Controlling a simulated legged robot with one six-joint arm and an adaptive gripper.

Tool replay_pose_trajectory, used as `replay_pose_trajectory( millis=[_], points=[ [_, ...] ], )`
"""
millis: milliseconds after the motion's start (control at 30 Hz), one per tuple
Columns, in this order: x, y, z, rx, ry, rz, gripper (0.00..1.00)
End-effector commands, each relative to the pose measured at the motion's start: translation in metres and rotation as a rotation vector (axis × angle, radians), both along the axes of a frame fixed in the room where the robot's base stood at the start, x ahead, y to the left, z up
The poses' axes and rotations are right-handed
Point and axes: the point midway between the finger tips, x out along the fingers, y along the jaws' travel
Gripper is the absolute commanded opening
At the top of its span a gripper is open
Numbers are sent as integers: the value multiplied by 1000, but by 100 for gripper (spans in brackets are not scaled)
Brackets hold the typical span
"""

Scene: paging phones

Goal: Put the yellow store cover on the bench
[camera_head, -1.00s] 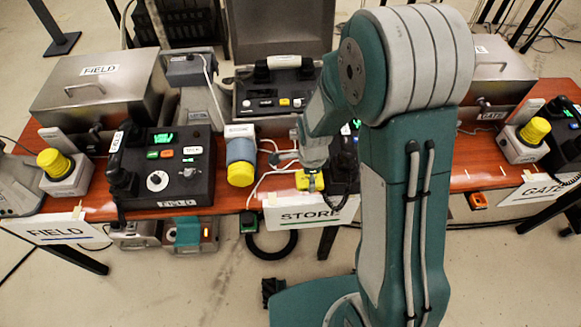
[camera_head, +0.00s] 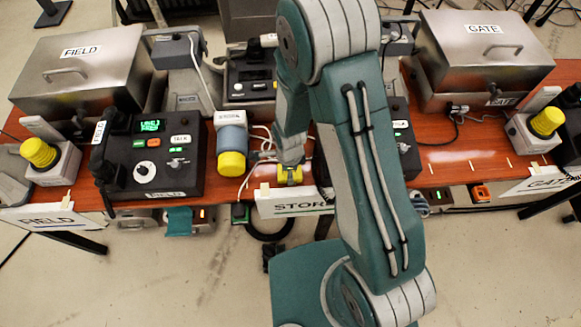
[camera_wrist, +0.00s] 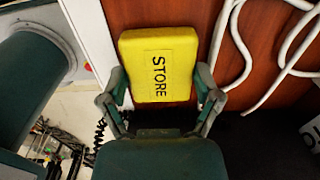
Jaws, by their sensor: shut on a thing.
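The yellow store cover (camera_wrist: 160,62), a flat block marked STORE in black, lies between the two fingers of my gripper (camera_wrist: 162,84) in the wrist view. The fingers are shut on its two sides. In the head view the cover (camera_head: 290,175) shows small and partly hidden under my gripper (camera_head: 290,167), above the STORE sign at the front edge of the red-brown bench (camera_head: 445,165). The bench surface (camera_wrist: 185,12) lies behind the cover in the wrist view. I cannot tell whether the cover touches the bench.
The STORE sign (camera_head: 300,203) hangs at the front edge. A yellow-capped cylinder (camera_head: 231,150) and the FIELD phone console (camera_head: 155,150) stand to the left. White cables (camera_wrist: 270,75) run beside the cover. My arm hides part of a dark console; bare bench lies right of it.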

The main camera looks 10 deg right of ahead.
Motion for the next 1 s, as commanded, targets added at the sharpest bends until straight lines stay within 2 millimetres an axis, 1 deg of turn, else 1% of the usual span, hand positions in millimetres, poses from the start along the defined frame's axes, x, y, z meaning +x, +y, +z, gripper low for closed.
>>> replay_pose_trajectory(
  millis=[133, 167, 200, 667, 767, 1000],
  points=[
    [0, 1, -2, -1, 0, 1, 34],
    [0, 1, -2, -1, 0, 0, 91],
    [0, 1, -2, -1, 0, 1, 100],
    [0, -1, 1, 1, -1, 0, 100],
    [1, 0, 11, 1, -4, 1, 100],
    [2, 0, 51, 2, -5, 1, 100]
  ],
)
